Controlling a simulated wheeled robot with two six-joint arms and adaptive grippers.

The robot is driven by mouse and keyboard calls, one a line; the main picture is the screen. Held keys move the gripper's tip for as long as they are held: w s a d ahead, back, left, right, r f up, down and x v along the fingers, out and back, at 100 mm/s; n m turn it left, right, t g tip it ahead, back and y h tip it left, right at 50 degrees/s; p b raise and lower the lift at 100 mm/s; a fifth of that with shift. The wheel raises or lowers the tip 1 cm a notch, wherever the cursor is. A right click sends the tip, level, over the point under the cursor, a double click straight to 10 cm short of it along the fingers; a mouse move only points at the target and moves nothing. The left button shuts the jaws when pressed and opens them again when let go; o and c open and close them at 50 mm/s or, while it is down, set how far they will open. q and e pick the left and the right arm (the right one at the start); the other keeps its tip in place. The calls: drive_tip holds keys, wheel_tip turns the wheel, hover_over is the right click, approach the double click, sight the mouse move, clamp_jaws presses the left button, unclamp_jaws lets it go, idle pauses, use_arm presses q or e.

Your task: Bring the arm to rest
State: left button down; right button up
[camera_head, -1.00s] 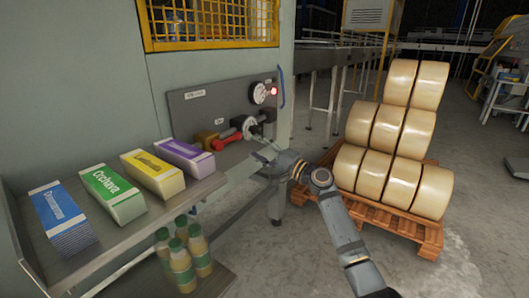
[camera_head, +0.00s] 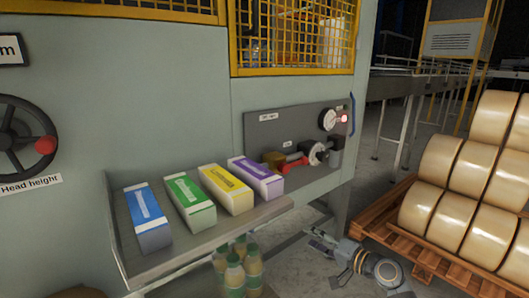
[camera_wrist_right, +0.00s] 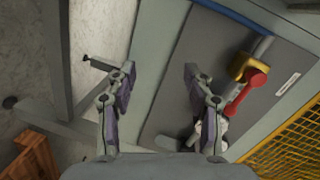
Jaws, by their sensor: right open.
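My right gripper (camera_head: 322,243) is low and right of centre in the head view, below the panel and beside the shelf's right end. It is open and empty in the right wrist view (camera_wrist_right: 148,90), with its two fingers well apart. Behind the fingers the wrist view shows the grey panel (camera_wrist_right: 215,50) with a red-handled valve (camera_wrist_right: 248,92), apart from the fingers as far as I can tell. The same red handle (camera_head: 294,165) shows in the head view. My left gripper is not in view.
A shelf (camera_head: 215,236) holds blue, green, yellow and purple cartons, with several bottles (camera_head: 236,275) below. A pallet (camera_head: 408,232) stacked with large rolls (camera_head: 470,170) stands at the right. A handwheel (camera_head: 22,140) is at the far left.

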drive_tip(key=s+a+f+n+g+h, duration=0.2)
drive_tip(key=s+f+n+g+h, duration=0.3)
drive_tip(key=s+f, duration=1.45)
drive_tip(key=s+d+f+n+g+h+p, duration=0.1)
drive_tip(key=s+d+f+g+h+p, duration=0.15)
drive_tip(key=s+p, duration=0.35)
drive_tip(key=s+d+f+g+h+p, duration=0.1)
drive_tip(key=s+d+f+p, duration=0.3)
drive_tip(key=s, duration=0.3)
drive_tip(key=s+d+f+n+g+h+p, duration=0.1)
drive_tip(key=s+d+f+g+h+p, duration=0.15)
drive_tip(key=s+p, duration=0.4)
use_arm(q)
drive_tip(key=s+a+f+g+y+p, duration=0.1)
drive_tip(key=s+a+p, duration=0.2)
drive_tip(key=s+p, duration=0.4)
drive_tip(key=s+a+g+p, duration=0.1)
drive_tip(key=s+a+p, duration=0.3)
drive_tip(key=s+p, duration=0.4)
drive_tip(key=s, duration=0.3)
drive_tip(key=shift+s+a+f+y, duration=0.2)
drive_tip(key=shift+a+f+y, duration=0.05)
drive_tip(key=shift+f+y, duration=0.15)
use_arm(e)
drive_tip(key=s+d, duration=0.3)
drive_tip(key=s, duration=1.1)
drive_tip(key=shift+s+d+r, duration=0.25)
drive_tip(key=shift+s+d, duration=0.1)
